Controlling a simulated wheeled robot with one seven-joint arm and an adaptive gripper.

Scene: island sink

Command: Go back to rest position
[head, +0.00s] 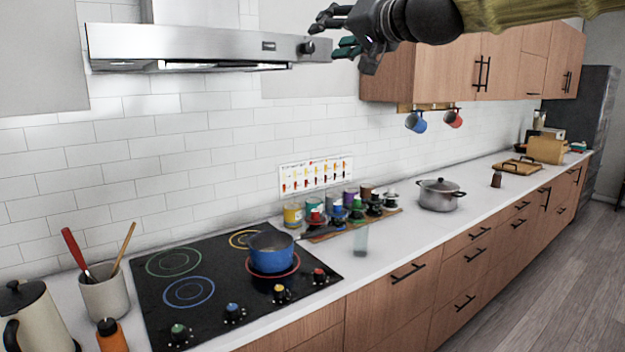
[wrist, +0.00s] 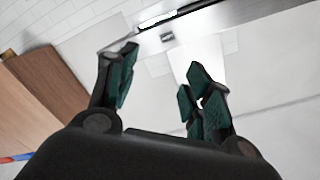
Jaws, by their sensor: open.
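My gripper (head: 337,34) is raised high at the top of the head view, in front of the right end of the steel range hood (head: 200,48). It points left and its fingers are apart, with nothing between them. In the wrist view my gripper (wrist: 160,85) shows its green-padded fingers spread and empty. My arm reaches in from the upper right of the head view.
The wooden wall cabinets (head: 480,62) are close below and right of my arm. Below are a black cooktop (head: 215,300) with a blue pot (head: 271,252), a steel pot (head: 440,196) and several jars. Two mugs hang under the cabinets. The floor (head: 545,270) at right is clear.

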